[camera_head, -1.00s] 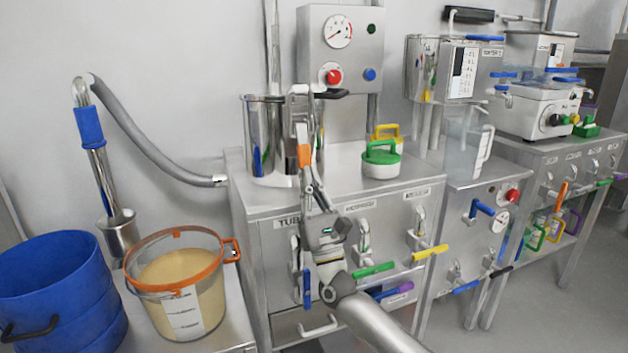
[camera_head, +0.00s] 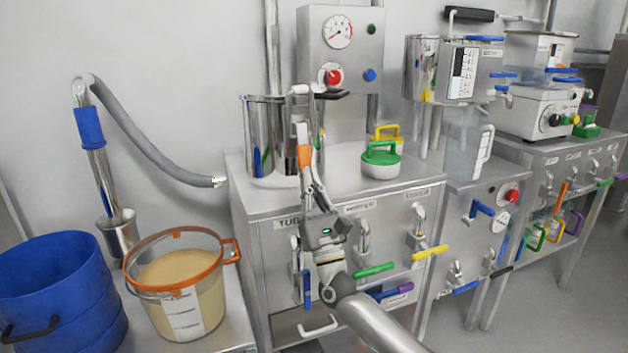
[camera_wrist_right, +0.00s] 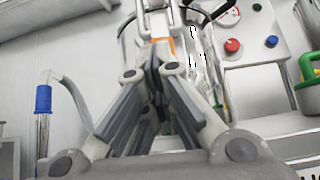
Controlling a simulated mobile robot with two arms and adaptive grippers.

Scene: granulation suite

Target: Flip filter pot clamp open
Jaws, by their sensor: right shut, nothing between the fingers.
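The filter pot (camera_head: 263,140) is a shiny steel cylinder on the steel bench, left of the gauge box. The clamp (camera_head: 304,133) stands upright at the pot's right front side, with a pale metal upper part and an orange section. The orange section (camera_wrist_right: 179,46) also shows in the wrist view, partly behind my fingers. My right gripper (camera_head: 308,177) is just below the orange section, pointing up. In the wrist view its fingers (camera_wrist_right: 155,50) are closed together with nothing between them. I cannot tell whether they touch the clamp. My left gripper is out of view.
A gauge box (camera_head: 340,50) stands behind the pot. A green-handled white container (camera_head: 380,165) sits to its right. Valves with coloured handles, such as the yellow one (camera_head: 430,252), line the bench front. A blue drum (camera_head: 60,290) and orange-rimmed bucket (camera_head: 185,285) stand at left.

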